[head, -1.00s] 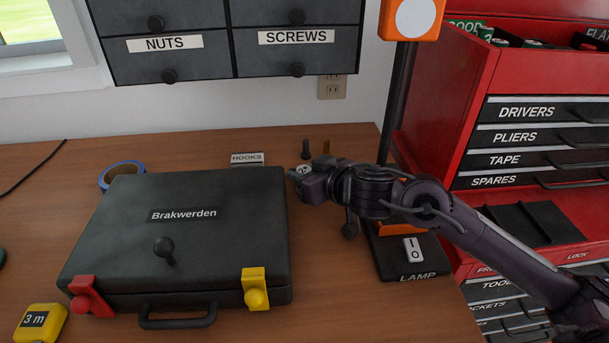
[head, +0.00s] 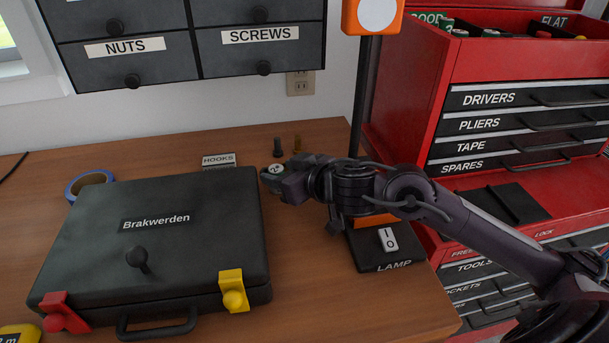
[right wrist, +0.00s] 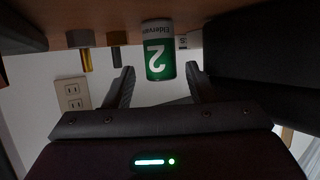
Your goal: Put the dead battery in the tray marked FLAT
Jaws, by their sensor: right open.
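A green and white battery (right wrist: 158,50) with a "2" on its label stands on the wooden bench. Its pale top (head: 276,168) shows in the head view, behind the case. My right gripper (head: 274,182) is low beside it. In the right wrist view the open fingers (right wrist: 158,84) lie on either side of the battery, with a gap to each. The tray marked FLAT (head: 553,21) is at the top right of the red chest. The tray marked GOOD (head: 428,17) is left of it, with green batteries. The far insides are partly hidden. My left gripper is out of view.
A black case (head: 190,205) with red and yellow latches fills the bench left of the gripper. The orange lamp's base (head: 385,248) and post (head: 365,95) stand right of it, under my arm. Bolts (head: 278,145) and a HOOKS box (head: 218,161) are behind.

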